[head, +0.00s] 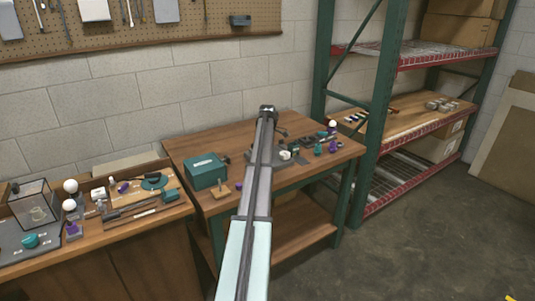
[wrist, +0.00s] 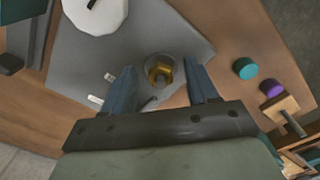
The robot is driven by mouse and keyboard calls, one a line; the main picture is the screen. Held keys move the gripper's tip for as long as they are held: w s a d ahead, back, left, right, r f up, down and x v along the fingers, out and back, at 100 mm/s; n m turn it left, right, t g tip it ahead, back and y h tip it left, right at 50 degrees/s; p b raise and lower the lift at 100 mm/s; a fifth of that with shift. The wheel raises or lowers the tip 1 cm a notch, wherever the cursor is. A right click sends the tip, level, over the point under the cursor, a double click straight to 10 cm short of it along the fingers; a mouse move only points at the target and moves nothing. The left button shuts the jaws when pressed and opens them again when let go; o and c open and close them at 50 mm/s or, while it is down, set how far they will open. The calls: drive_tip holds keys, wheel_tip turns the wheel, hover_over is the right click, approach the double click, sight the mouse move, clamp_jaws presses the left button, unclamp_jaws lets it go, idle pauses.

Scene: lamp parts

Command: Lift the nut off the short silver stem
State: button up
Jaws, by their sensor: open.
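A brass-coloured nut (wrist: 160,74) shows in the wrist view, seen from above, with a round grey-silver rim around it. I cannot tell how tall the silver stem is or how the nut sits on it. It stands over a grey mat (wrist: 205,45). My gripper (wrist: 159,68) is open, with one finger left and one right of the nut. Gaps show on both sides, and the fingers look apart from it. In the head view my own arm covers the middle of the workbench, and I cannot make out the nut there.
A white round part (wrist: 95,12) lies at the mat's far side. A teal cylinder (wrist: 245,68), a purple piece (wrist: 271,89) and a wooden block (wrist: 280,108) are to the right. A teal box (head: 205,171) stands left of my arm; small parts crowd the bench's right side.

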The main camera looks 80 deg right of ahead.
drive_tip(key=shift+c, duration=0.2)
clamp_jaws()
idle(0.6)
drive_tip(key=shift+r, duration=0.85)
idle(0.6)
drive_tip(key=shift+r, duration=1.5)
drive_tip(key=shift+r, duration=2)
